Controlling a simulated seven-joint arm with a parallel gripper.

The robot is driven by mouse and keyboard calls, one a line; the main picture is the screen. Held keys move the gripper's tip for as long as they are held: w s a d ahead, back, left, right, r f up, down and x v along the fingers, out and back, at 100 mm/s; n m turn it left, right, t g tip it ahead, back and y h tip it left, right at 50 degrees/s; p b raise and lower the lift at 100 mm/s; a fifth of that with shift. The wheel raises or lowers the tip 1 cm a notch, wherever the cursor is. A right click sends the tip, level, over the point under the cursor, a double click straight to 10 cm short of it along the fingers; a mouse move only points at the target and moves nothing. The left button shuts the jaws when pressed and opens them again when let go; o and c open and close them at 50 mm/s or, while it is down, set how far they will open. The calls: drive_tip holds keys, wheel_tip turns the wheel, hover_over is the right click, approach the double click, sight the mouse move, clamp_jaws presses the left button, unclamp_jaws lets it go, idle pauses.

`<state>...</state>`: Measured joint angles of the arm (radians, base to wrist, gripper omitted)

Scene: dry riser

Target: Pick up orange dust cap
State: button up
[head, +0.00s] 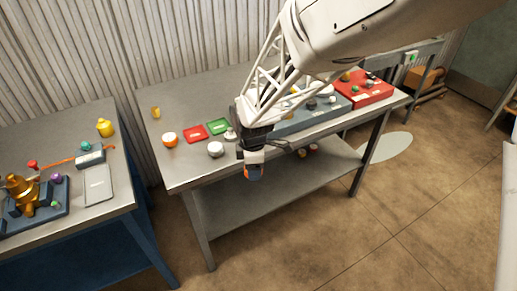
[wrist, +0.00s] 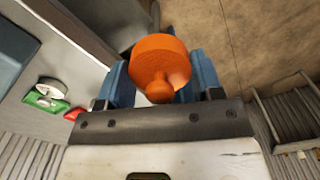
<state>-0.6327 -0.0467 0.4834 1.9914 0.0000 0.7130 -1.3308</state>
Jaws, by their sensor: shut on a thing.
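The orange dust cap (wrist: 160,62) is a round cap with a small knob. In the wrist view it sits between the two blue fingers of my gripper (wrist: 158,82), which is shut on it. In the head view my gripper (head: 253,170) hangs just past the front edge of the middle table, and a bit of the orange cap (head: 247,172) shows at its fingers. The cap is held clear of the table, over the floor side. Most of the cap is hidden in the head view.
The middle table (head: 190,98) carries a red tray (head: 194,132), a green tray (head: 218,126), a white round item (head: 215,149) and an orange-and-white round item (head: 170,139). A grey-blue tray (head: 290,127) and a red tray of parts (head: 368,92) stand to the right. Open floor lies in front.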

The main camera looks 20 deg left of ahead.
drive_tip(key=shift+d, duration=0.1)
idle(0.7)
drive_tip(key=w+d+r, duration=0.4)
drive_tip(key=w, duration=0.4)
drive_tip(key=w+d+r, duration=0.4)
drive_tip(key=w+d, duration=0.1)
drive_tip(key=w, duration=0.3)
drive_tip(key=shift+w+d, duration=0.3)
drive_tip(key=shift+w, duration=0.1)
drive_tip(key=w+a, duration=0.2)
drive_tip(key=w, duration=0.3)
drive_tip(key=w+a+f, duration=0.1)
drive_tip(key=w+a, duration=0.1)
drive_tip(key=w, duration=0.3)
drive_tip(key=w+a, duration=0.1)
drive_tip(key=w, duration=0.4)
drive_tip(key=shift+a+f, duration=0.2)
drive_tip(key=shift+a, duration=0.2)
drive_tip(key=shift+s+f, duration=0.1)
drive_tip(key=shift+f, duration=1.65)
drive_tip(key=shift+f, duration=0.6)
